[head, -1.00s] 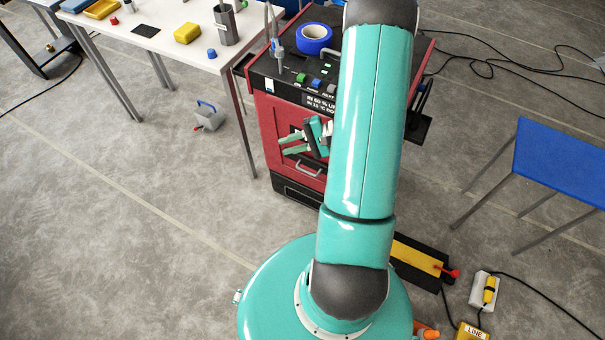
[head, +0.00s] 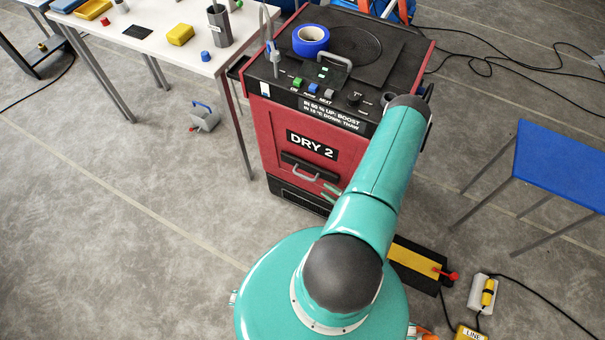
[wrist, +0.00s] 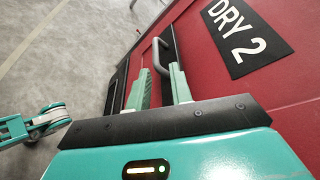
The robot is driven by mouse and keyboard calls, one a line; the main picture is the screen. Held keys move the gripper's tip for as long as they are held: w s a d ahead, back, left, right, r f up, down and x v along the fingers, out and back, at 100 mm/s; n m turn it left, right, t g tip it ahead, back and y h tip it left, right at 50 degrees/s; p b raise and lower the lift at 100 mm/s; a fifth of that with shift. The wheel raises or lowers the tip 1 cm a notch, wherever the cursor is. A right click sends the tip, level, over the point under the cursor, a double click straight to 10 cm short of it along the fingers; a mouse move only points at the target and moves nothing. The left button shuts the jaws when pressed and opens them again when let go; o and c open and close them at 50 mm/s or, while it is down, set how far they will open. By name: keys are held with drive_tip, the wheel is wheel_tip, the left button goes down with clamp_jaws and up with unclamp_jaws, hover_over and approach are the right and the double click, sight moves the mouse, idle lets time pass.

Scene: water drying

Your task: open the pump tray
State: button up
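The red dryer cabinet (head: 268,125) carries a "DRY 2" label (head: 312,145). Below the label is a dark panel with a grey bar handle (head: 305,173), also seen in the wrist view (wrist: 165,52). A black slotted base section (head: 297,195) sits under it and looks closed. I cannot tell which part is the pump tray. My gripper (head: 331,191) is at the cabinet's lower front, right of the handle, mostly hidden by my arm. In the wrist view its green fingers (wrist: 160,76) are apart and empty, close to the handle's near end; contact is unclear.
The cabinet top holds a blue tape roll (head: 310,40) and coloured buttons (head: 313,88). A white table (head: 150,40) stands at left, a blue table (head: 565,165) at right. A yellow-topped pedal (head: 415,262) and cables lie at right. Floor at left is mostly clear.

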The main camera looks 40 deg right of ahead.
sight(305, 176)
drive_tip(key=shift+m, duration=0.3)
drive_tip(key=x, duration=0.4)
drive_tip(key=f+x, duration=0.1)
drive_tip(key=x, duration=0.8)
drive_tip(key=shift+s+d+f, duration=0.15)
drive_tip(key=shift+s+f, duration=0.05)
drive_tip(key=shift+f, duration=0.15)
clamp_jaws()
